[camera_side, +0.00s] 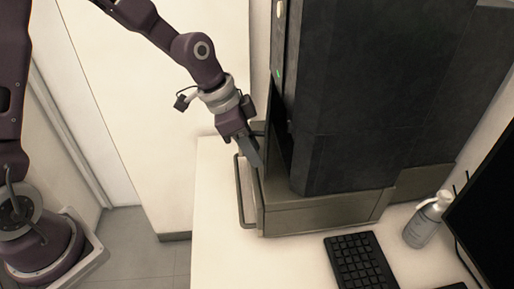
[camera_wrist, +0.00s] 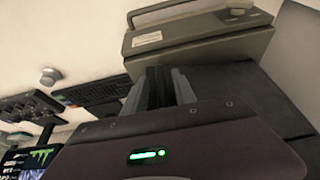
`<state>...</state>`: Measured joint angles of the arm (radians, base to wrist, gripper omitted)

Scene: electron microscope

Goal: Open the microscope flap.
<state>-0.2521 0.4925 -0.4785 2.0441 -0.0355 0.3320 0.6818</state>
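The microscope (camera_side: 350,90) is a tall dark body on a grey-brown base (camera_side: 320,215) in the side view. A thin dark upright panel (camera_side: 277,135), perhaps the flap, stands at its left side with a narrow gap behind it. My gripper (camera_side: 254,160) points down beside this panel, just above the base's left end; contact cannot be told. In the wrist view, two grey fingers (camera_wrist: 162,90) flank a dark strip. I cannot tell whether that strip is part of my gripper or something between the fingers. The base (camera_wrist: 200,38) shows beyond them.
A bar handle (camera_side: 241,190) sticks out from the base's left end, close below my gripper. A keyboard (camera_side: 360,262), a bottle (camera_side: 425,220) and a monitor (camera_side: 490,215) stand to the right on the white table (camera_side: 215,225). The table's left part is clear.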

